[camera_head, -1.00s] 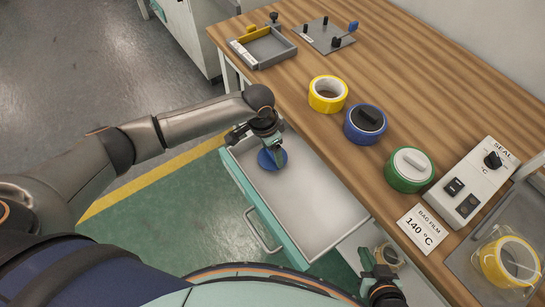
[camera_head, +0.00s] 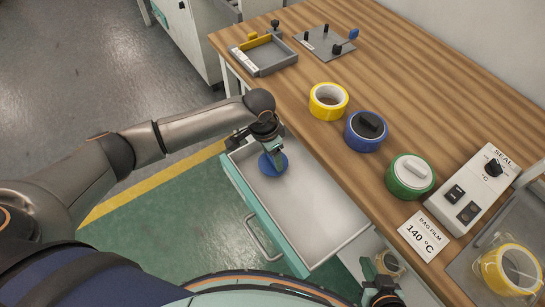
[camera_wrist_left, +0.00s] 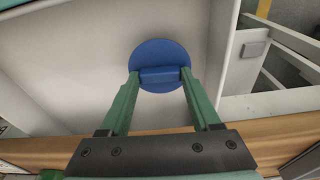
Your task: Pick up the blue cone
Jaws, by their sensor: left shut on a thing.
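The blue cone (camera_head: 273,168) is in the open white drawer, near the drawer's far left end. In the left wrist view the blue cone (camera_wrist_left: 160,58) shows as a round blue disc with a raised bar across it. My left gripper (camera_head: 277,157) reaches down into the drawer from above. Its two green fingers (camera_wrist_left: 160,76) are shut on the ends of the raised bar. I cannot tell whether the disc rests on the drawer floor. My right gripper (camera_head: 378,281) is at the bottom edge, partly cut off, beside the tape roll; its jaw state is unclear.
The open drawer (camera_head: 310,205) is otherwise empty. On the wooden table stand a yellow tape roll (camera_head: 328,101), a blue roll (camera_head: 366,131), a green roll (camera_head: 410,177), a grey tray (camera_head: 264,55), a plate with pegs (camera_head: 327,42) and a sealer box (camera_head: 474,190).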

